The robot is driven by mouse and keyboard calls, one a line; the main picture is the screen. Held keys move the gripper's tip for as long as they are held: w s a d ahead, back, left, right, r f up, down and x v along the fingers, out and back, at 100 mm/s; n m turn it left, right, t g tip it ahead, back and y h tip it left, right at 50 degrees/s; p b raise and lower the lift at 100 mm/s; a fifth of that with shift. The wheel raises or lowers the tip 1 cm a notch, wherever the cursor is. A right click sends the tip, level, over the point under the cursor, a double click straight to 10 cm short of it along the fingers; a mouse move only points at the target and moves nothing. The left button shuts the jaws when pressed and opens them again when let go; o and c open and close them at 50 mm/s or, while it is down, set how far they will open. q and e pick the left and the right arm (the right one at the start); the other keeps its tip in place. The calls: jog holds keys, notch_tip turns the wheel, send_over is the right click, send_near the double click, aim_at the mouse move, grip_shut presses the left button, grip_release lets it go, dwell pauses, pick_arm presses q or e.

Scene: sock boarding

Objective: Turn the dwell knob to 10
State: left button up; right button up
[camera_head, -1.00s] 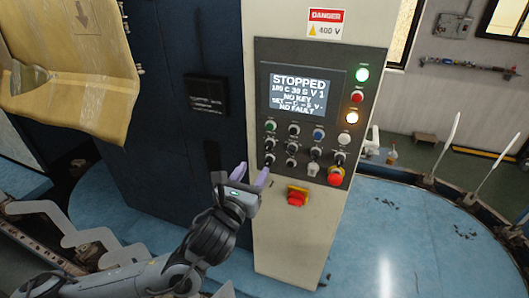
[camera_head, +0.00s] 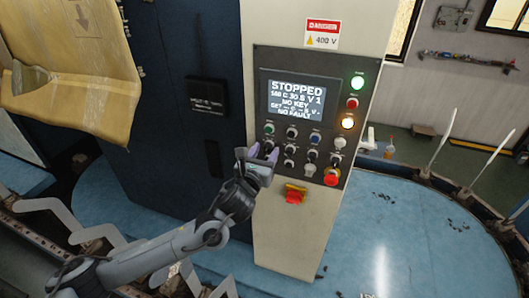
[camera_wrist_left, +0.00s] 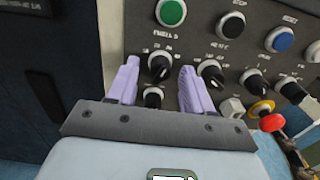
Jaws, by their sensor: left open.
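The control panel (camera_head: 300,110) carries several black knobs in rows below a lit screen (camera_head: 296,100). The screen reads STOPPED, a line like "180 C 30 S V 1", NO KEY, a SET line and NO FAULT. My left gripper (camera_head: 263,151) is open at the panel's lower left. In the left wrist view, its lilac fingers (camera_wrist_left: 159,66) stand apart on either side of a black knob (camera_wrist_left: 159,68); contact cannot be told. Another black knob (camera_wrist_left: 153,97) is just below, and one more (camera_wrist_left: 211,73) is right of the fingers. Labels are too small to identify the dwell knob. My right gripper is not in view.
A green button (camera_wrist_left: 171,12) sits above the fingers. A red mushroom button (camera_head: 331,176) is at the panel's lower right. A red and yellow switch (camera_head: 294,194) juts out below the panel. A brown cardboard-like sheet (camera_head: 75,80) hangs at upper left.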

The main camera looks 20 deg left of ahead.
pick_arm(q)
jog(key=shift+c, duration=0.5)
grip_shut()
